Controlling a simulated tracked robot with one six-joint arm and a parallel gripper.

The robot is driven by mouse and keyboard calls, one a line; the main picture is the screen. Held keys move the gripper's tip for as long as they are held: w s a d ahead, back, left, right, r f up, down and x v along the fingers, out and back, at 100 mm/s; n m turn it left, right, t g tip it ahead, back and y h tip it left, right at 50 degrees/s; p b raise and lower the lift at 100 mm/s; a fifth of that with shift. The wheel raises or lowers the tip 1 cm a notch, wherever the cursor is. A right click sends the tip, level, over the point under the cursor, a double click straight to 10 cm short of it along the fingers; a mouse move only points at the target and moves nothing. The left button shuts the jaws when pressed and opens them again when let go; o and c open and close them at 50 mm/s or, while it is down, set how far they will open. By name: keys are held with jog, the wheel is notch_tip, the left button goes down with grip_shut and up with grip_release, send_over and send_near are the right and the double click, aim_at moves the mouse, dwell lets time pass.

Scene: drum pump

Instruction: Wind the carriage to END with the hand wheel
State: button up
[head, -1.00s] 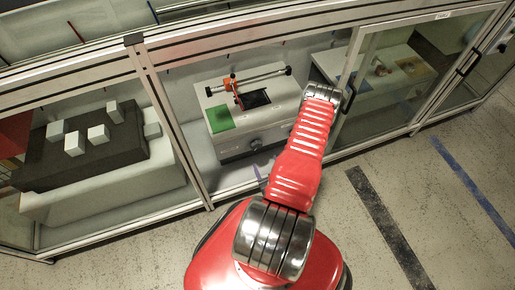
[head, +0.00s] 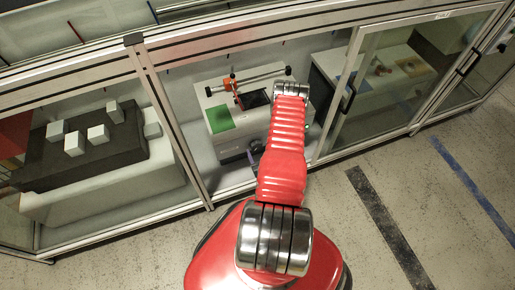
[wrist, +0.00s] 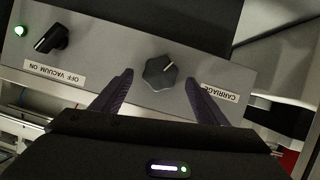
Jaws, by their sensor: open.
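The hand wheel (wrist: 160,71) is a dark faceted knob with a white mark, on a grey front panel beside an upside-down CARRIAGE label (wrist: 220,92). My gripper (wrist: 159,82) is open in the wrist view, with one purple finger on either side of the knob; I cannot tell whether they touch it. In the head view the orange carriage (head: 230,85) stands toward the left of the rail (head: 262,76) on the grey machine (head: 233,146). My arm hides the machine's right part. No END mark is readable.
A black switch (wrist: 51,39) labelled OFF VACUUM ON and a lit green lamp (wrist: 20,31) sit left of the knob. A green pad (head: 219,119) lies on the machine. Frame posts (head: 172,120) and a glass door (head: 390,95) stand around the bay.

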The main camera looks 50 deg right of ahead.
jog(key=shift+x, duration=1.35)
jog(key=shift+c, duration=0.3)
jog(key=c, duration=0.9)
jog(key=shift+a, duration=0.2)
jog(key=shift+c, duration=0.5)
jog(key=shift+d, duration=0.1)
